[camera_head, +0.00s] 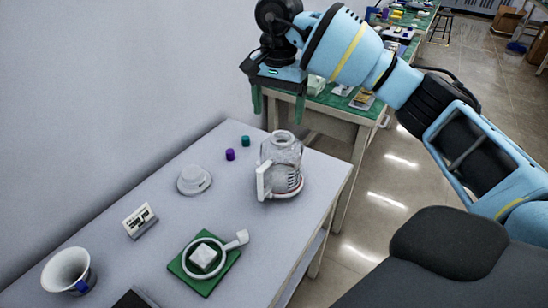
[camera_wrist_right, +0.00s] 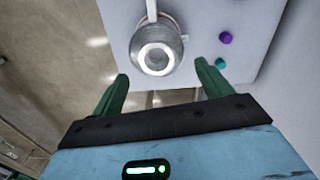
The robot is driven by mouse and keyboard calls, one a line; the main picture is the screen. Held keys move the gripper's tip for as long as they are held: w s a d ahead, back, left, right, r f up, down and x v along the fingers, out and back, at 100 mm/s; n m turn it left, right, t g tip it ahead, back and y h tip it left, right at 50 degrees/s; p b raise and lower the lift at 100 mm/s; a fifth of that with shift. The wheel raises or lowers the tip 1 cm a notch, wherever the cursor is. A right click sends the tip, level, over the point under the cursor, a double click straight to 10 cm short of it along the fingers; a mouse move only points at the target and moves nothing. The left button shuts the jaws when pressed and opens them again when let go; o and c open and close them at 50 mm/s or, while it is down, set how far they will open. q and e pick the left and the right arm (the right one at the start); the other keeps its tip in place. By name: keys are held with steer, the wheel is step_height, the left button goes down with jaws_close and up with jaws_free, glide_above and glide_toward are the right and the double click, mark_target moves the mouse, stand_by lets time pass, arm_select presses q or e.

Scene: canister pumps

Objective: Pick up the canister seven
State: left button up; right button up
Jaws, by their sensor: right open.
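A clear glass canister (camera_head: 286,152) with a white handle and a pale base stands upright near the right edge of the grey-white table (camera_head: 290,225). No number is readable on it. In the right wrist view the canister (camera_wrist_right: 158,45) shows from above, with its round mouth facing the camera. My right gripper (camera_head: 278,103) is high above the far end of the table, beyond the canister in the picture. Its green fingers are spread, with nothing between them; they also show in the right wrist view (camera_wrist_right: 162,73). The canister lies ahead of the fingertips and apart from them. My left gripper is out of view.
A purple cap (camera_head: 230,154), a teal cap (camera_head: 245,141) and a white round lid (camera_head: 194,180) lie left of the canister. Nearer are a small sign (camera_head: 139,221), a green mat (camera_head: 222,273) with a handled ring, and a white cup (camera_head: 68,265). A wall borders the left.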

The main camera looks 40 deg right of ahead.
mark_target(282, 132)
steer(key=shift+s+d+f, duration=0.1)
steer(key=shift+d+f, duration=0.1)
steer(key=shift+f, duration=0.35)
steer(key=shift+d+f, duration=0.15)
steer(key=shift+f, duration=0.35)
steer(key=shift+d+f, duration=0.15)
steer(key=shift+f, duration=2.4)
steer(key=c, duration=1.5)
steer(key=shift+r, duration=0.1)
